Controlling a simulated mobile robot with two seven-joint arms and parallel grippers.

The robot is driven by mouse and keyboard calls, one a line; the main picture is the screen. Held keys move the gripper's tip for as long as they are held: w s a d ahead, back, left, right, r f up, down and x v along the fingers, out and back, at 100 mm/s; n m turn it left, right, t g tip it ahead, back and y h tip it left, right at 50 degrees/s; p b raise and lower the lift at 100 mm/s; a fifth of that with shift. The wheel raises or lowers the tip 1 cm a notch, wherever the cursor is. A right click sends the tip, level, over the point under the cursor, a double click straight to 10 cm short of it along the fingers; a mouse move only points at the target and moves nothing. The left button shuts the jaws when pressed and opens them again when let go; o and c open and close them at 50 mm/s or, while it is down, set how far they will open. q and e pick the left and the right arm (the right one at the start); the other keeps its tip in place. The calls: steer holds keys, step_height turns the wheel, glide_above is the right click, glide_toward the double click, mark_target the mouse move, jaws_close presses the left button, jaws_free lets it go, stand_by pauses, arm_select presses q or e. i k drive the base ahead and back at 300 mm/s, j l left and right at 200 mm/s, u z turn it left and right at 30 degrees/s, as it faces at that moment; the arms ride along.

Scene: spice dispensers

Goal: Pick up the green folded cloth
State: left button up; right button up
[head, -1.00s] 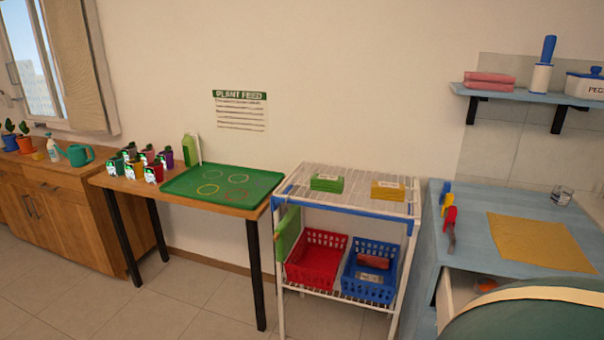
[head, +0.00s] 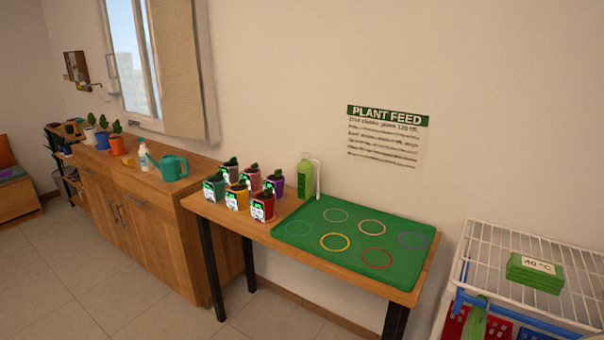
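The green folded cloth (head: 534,274) lies flat on the white wire top of the rack (head: 480,248) at the right edge of the head view. It looks like a small stack of folded layers with a white label that seems to read "40 °C". Nothing covers it. Another green cloth-like piece (head: 474,318) hangs at the rack's left side, partly cut off by the frame's lower edge. Neither of my grippers is in view.
A wooden table left of the rack holds a green tray (head: 305,254) with coloured rings, several small potted plants and a green bottle (head: 305,177). A wooden cabinet (head: 160,215) with a teal watering can (head: 170,167) stands further left. Tiled floor in front is clear.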

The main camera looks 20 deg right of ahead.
mark_target(545, 277)
steer(key=i+z, duration=0.15)
steer(key=i, duration=0.3)
steer(key=i+j+z, duration=0.15)
steer(key=i, duration=0.3)
steer(key=i+j+z, duration=0.15)
steer(key=i, duration=0.3)
steer(key=z, duration=1.75)
